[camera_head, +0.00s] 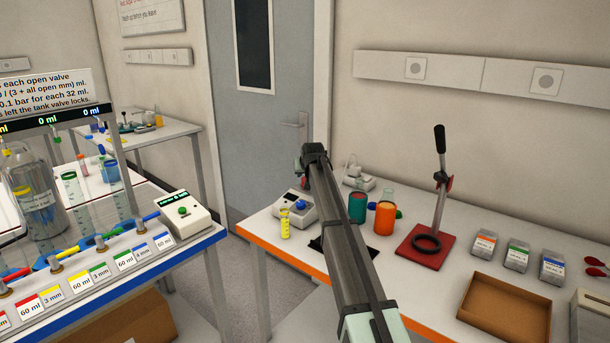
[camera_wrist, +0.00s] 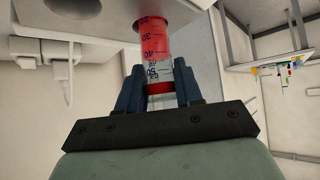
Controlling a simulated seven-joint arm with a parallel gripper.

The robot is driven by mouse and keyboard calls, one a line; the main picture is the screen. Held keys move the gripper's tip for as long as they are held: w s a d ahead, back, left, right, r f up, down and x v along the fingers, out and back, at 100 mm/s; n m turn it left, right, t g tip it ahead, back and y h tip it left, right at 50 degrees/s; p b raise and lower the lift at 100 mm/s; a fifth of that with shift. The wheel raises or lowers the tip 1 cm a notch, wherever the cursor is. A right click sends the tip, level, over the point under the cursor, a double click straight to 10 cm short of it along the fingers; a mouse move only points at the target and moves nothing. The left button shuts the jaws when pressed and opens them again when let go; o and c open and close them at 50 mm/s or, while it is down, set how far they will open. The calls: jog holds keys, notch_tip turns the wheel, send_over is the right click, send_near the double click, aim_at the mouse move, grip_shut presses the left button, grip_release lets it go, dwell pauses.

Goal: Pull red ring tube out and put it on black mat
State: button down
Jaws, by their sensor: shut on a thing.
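My gripper (camera_head: 306,180) is at the far end of my arm in the head view, above the back of the right-hand table. In the wrist view my gripper (camera_wrist: 158,70) is shut on a graduated tube (camera_wrist: 156,42) with red showing along much of it. One end of the tube meets a pale block; I cannot tell whether it sits inside it. In the head view only a small red patch shows at my gripper. The black mat (camera_head: 316,243) lies on the table, largely hidden under my arm.
A yellow-marked tube (camera_head: 285,224) stands left of the mat. A white device with a blue knob (camera_head: 297,207) is behind it. An orange beaker (camera_head: 384,219) and a red-based lever press (camera_head: 424,250) stand right of my arm. A brown tray (camera_head: 503,310) lies front right.

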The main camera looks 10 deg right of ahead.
jog(key=shift+r, duration=2.45)
jog(key=shift+d, duration=0.25)
jog(key=s+d+r, duration=0.1)
jog(key=s+d, duration=0.2)
jog(key=s, duration=0.4)
jog(key=s+d+r+m+h, duration=0.1)
jog(key=s+d+r, duration=0.15)
jog(key=s, duration=0.45)
jog(key=s+d+r, duration=0.1)
jog(key=s+d, duration=0.3)
jog(key=s, duration=0.3)
jog(key=s+f, duration=0.4)
jog(key=s, duration=0.5)
jog(key=shift+w+a+f, duration=0.1)
jog(key=shift+a+f, duration=0.1)
jog(key=shift+f, duration=2.2)
jog(key=shift+w+a+f, duration=0.1)
jog(key=shift+a+f, duration=0.05)
jog(key=shift+f, duration=2.25)
jog(key=shift+f, duration=0.15)
